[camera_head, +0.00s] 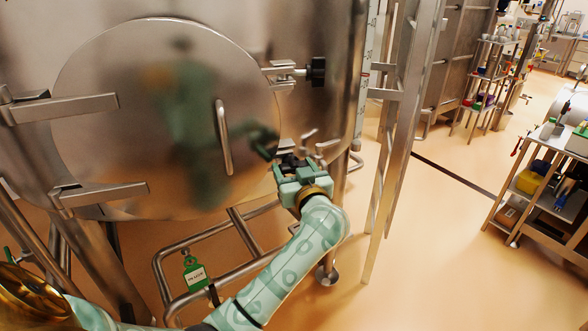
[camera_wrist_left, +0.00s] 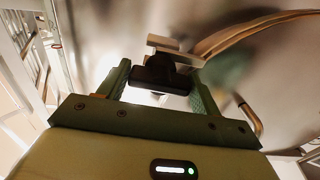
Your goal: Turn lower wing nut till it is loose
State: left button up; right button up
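The lower wing nut (camera_wrist_left: 160,80) is a black piece between the two fingers of my left gripper (camera_wrist_left: 160,88) in the left wrist view. The fingers stand on either side, very close to it; I cannot tell whether they press on it. In the head view my left gripper (camera_head: 292,168) is at the lower right edge of the round steel hatch (camera_head: 150,110), mostly covering the nut. The upper wing nut (camera_head: 318,71), also black, sits on its clamp at the hatch's upper right. My right gripper is not in view.
A curved hatch handle (camera_head: 223,138) stands left of my gripper. Steel ladder-like uprights (camera_head: 392,140) rise to the right. A loaded cart (camera_head: 535,185) stands far right, with open floor between.

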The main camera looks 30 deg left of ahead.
pick_arm(q)
jog(key=c, duration=0.4)
jog(key=shift+c, duration=0.2)
